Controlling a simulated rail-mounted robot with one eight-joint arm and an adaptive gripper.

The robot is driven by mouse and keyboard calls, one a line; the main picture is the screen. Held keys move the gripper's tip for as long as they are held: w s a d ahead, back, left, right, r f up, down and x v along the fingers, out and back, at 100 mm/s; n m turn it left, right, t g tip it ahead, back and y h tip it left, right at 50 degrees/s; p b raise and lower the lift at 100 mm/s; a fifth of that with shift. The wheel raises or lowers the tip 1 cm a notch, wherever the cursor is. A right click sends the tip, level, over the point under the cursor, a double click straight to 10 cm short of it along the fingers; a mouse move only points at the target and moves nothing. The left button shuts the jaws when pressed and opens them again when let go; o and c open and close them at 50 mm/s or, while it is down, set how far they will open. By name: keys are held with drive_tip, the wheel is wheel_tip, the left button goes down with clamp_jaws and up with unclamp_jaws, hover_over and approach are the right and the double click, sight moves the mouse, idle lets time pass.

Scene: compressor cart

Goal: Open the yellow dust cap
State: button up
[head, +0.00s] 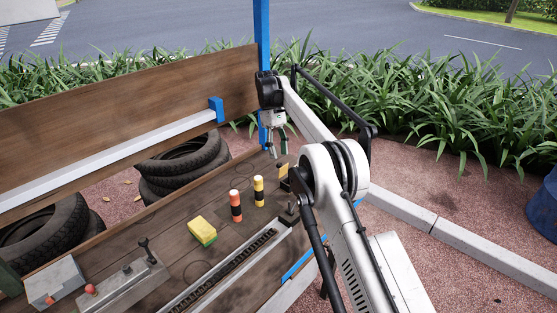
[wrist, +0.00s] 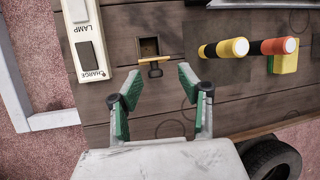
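The yellow dust cap (wrist: 152,58) shows edge-on in the wrist view as a thin yellow strip with a dark tab (wrist: 155,71). A square recess (wrist: 149,46) in the board lies uncovered beside it, so the cap appears to stand raised. In the head view the cap (head: 283,170) is a small upright yellow plate at the board's far end, partly hidden by my arm. My gripper (wrist: 160,82) is open and empty, its green-padded fingers pointing toward the cap. The tab lies between the finger lines, just ahead of the tips; contact is not visible. In the head view my gripper (head: 277,152) is just above and left of the cap.
A yellow-black cylinder (head: 259,191), a red-black cylinder (head: 236,205) and a yellow-green sponge (head: 201,231) stand or lie on the wooden board. A white switch panel (wrist: 88,45) marked LAMP and CHARGE is left of the recess. A blue post (head: 262,60) rises behind my gripper.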

sight(279, 164)
drive_tip(key=shift+r, duration=2.55)
